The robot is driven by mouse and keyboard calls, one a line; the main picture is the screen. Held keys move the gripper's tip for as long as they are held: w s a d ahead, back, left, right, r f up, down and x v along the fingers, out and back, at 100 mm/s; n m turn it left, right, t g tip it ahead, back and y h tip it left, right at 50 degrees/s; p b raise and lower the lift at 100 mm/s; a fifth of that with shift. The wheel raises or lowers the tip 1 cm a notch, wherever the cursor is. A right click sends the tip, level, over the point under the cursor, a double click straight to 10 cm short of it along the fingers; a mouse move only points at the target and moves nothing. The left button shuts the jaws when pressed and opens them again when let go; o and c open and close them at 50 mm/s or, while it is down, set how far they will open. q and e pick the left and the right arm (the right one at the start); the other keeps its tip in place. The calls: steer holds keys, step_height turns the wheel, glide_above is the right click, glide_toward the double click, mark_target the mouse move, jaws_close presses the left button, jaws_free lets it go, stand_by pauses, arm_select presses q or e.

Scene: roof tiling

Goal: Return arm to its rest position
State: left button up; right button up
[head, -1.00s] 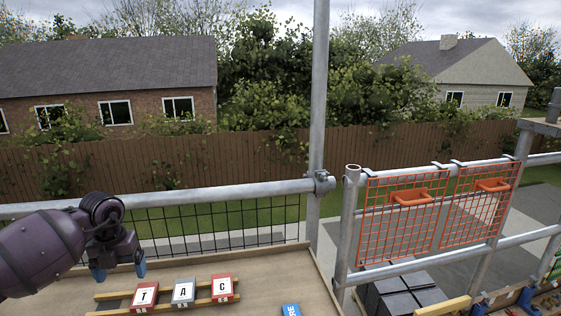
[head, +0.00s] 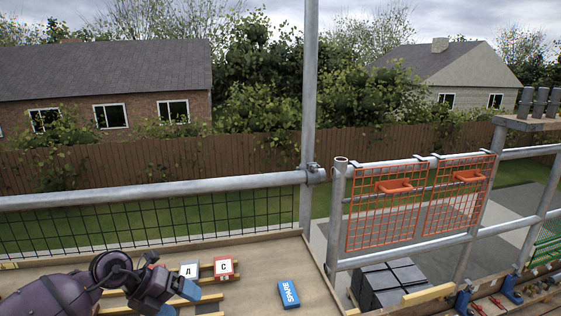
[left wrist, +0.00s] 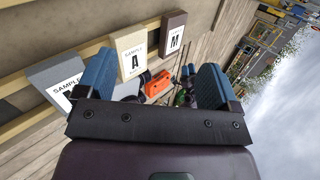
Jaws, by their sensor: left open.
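My left gripper (head: 176,300) is at the lower left of the head view, low over the board, with its blue-tipped fingers apart. In the left wrist view the fingers (left wrist: 153,82) are spread and nothing is held between them. A grey block (head: 190,270) and a red block marked C (head: 223,267) stand on the wooden rails beside the gripper. The gripper and arm hide the left end of the rails. The wrist view shows a grey sample block (left wrist: 58,76), a cream block marked A (left wrist: 130,58) and a dark block marked M (left wrist: 173,36). My right gripper is out of view.
A blue block marked SPARE (head: 289,294) lies on the wooden board (head: 262,262), with bare board around it. A metal rail (head: 150,193) and an upright pole (head: 308,120) border the far side. Orange mesh panels (head: 389,207) hang right, above dark stacked slabs (head: 388,280).

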arm_select(q)
steer(key=s+d+r+n+t+h, duration=0.4)
steer(key=d+r+n+t+h, duration=0.2)
steer(key=n+t, duration=0.4)
steer(key=s+a+f+n+t+y, duration=0.1)
steer(key=s+a+f+n+y, duration=0.4)
steer(key=n+y, duration=0.45)
steer(key=s+a+f+n+t+y, duration=0.1)
steer(key=s+a+f+n+y, duration=0.3)
steer(key=a+n+y, duration=0.55)
steer(key=s+d+f+n+g+h, duration=0.1)
steer(key=s+f+n+g, duration=0.1)
steer(key=s+g, duration=0.35)
steer(key=s+d+f+n+g+h, duration=0.1)
steer(key=s+f+n+g, duration=0.15)
steer(key=s, duration=0.65)
steer(key=s+d+f+n+g+h, duration=0.1)
steer(key=s+f+g+h, duration=0.15)
steer(key=s, duration=0.45)
steer(key=w+f+t, duration=0.7)
steer(key=f, duration=0.2)
steer(key=shift+w+m, duration=0.2)
steer(key=shift+m, duration=0.25)
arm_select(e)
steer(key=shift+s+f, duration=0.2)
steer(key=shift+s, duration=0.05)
